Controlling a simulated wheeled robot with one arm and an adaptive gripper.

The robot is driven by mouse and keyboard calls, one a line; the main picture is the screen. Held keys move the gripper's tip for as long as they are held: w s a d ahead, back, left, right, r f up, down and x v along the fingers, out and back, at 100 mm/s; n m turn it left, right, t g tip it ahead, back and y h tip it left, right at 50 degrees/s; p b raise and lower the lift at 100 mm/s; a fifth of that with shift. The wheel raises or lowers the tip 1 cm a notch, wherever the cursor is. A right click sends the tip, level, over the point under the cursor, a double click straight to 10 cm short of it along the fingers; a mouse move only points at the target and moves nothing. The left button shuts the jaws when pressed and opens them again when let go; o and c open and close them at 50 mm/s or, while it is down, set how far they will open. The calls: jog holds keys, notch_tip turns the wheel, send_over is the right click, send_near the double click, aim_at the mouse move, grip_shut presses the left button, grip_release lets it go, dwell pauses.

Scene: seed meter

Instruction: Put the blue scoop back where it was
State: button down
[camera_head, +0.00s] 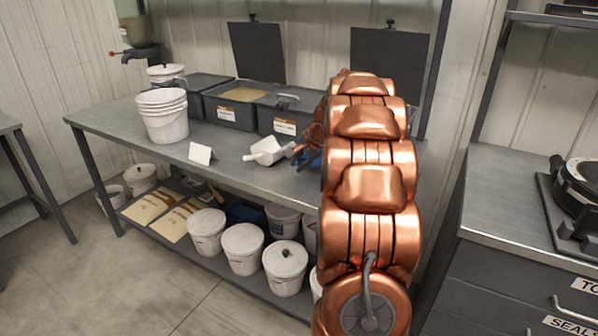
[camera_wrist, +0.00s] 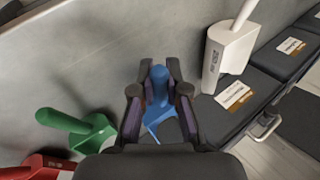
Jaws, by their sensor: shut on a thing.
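The blue scoop (camera_wrist: 159,100) is between the fingers of my gripper (camera_wrist: 159,78) in the wrist view, with its handle pointing away from the palm. My gripper is shut on it, over the grey bench. In the head view only a small blue patch of the scoop (camera_head: 311,160) shows beside my arm, which hides most of it and the gripper. I cannot tell whether the scoop touches the bench. A white scoop (camera_wrist: 230,55) lies to its right in the wrist view; it also shows in the head view (camera_head: 267,152).
A green scoop (camera_wrist: 82,130) and a red scoop (camera_wrist: 42,168) lie at lower left in the wrist view. Dark bins (camera_head: 232,112) line the bench's back, with stacked white buckets (camera_head: 163,118) at left. A white card (camera_head: 201,154) stands on the bench (camera_head: 225,172).

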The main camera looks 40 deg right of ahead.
jog(key=shift+f, duration=1.35)
jog(key=shift+a+f, duration=0.1)
jog(key=shift+f, duration=0.1)
jog(key=c, duration=1.2)
grip_release()
jog(key=shift+r, duration=0.15)
jog(key=v, duration=1.2)
jog(key=shift+b, duration=0.35)
